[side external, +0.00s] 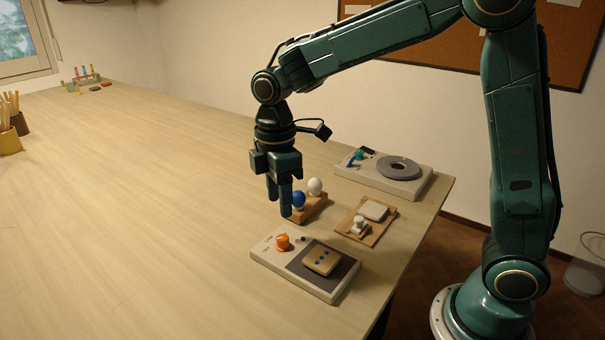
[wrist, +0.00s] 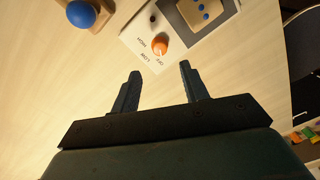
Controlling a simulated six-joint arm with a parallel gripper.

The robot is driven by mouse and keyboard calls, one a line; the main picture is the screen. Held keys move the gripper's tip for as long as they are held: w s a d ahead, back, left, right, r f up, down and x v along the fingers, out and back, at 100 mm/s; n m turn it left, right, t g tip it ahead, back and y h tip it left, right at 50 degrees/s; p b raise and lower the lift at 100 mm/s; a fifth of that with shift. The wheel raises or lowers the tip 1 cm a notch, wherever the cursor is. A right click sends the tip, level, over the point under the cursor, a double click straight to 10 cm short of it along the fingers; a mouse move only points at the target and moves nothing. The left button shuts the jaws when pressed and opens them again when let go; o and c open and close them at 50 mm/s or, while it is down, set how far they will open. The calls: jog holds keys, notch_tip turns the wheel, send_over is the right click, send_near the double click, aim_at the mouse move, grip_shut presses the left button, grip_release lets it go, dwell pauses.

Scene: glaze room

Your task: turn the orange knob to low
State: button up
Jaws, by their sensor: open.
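The orange knob (side external: 283,242) stands on the left part of a pale control box (side external: 262,255) at the table's front. In the wrist view the knob (wrist: 160,43) is beyond my fingertips, with printed labels around it that seem to read HIGH, LOW and OFF. A small pale mark on the knob seems to face the OFF side, but it is too small to be sure. My gripper (side external: 279,204) is open and empty, pointing down above the table behind the box. Its two fingers (wrist: 160,69) are apart and do not touch the knob.
A wooden block with blue dots (side external: 322,260) lies on the box's dark plate. Close behind the gripper, a wooden holder (side external: 312,208) carries blue and white balls. A wooden tray (side external: 349,234) and a device with a grey disc (side external: 399,168) are to the right.

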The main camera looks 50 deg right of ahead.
aim_at(282, 238)
notch_tip(282, 238, down, 9)
jog(key=shift+s+r, duration=0.15)
dwell(0.4)
grip_shut()
